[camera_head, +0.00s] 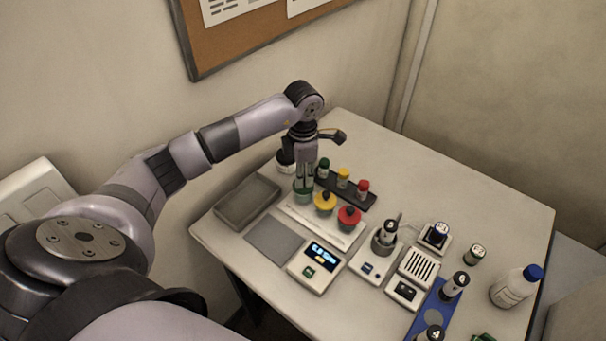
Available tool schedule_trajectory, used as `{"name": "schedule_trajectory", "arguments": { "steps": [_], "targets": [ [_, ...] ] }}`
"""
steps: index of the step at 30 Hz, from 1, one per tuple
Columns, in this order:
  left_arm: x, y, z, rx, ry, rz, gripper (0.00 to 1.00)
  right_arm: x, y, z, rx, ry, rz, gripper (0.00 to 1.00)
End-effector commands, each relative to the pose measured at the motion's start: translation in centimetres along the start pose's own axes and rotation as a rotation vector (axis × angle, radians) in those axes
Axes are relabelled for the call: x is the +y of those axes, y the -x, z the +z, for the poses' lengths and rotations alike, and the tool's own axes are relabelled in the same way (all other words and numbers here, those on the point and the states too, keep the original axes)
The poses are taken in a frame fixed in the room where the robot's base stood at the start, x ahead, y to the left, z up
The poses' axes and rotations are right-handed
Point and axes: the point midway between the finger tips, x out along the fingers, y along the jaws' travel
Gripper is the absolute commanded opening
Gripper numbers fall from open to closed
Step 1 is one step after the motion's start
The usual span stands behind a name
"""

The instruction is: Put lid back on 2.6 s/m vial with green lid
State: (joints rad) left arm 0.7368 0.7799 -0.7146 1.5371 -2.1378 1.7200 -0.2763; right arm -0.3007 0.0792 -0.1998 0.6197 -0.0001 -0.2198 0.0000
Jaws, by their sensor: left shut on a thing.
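My left gripper (305,182) points straight down over the left end of a white tray (318,226). Its fingers are shut on a green round-based piece (303,194), mostly covered by the fingers. I cannot tell whether this piece is a lid or still rests on the tray. A small vial with a green lid (323,167) stands upright in a dark rack (353,192) just behind. A green-topped vial (475,254) stands at the right, its label too small to read surely. A green item (483,338) is cut off at the bottom edge. My right gripper is not in view.
A yellow knobbed piece (325,203) and a red one (349,217) sit close to my left gripper. A grey tray (247,203), a display device (317,267), a stirrer-like device (375,262) and a white bottle (513,289) crowd the table. The back right is free.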

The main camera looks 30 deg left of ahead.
Motion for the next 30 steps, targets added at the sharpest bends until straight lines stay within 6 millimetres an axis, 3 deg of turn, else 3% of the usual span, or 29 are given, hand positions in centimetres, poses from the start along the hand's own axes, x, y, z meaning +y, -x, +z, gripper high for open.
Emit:
{"name": "schedule_trajectory", "arguments": {
  "steps": [30],
  "targets": [
    [-0.02,-0.30,0.05,0.000,0.000,0.000,0.02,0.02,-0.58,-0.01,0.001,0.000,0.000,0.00]
  ]
}}
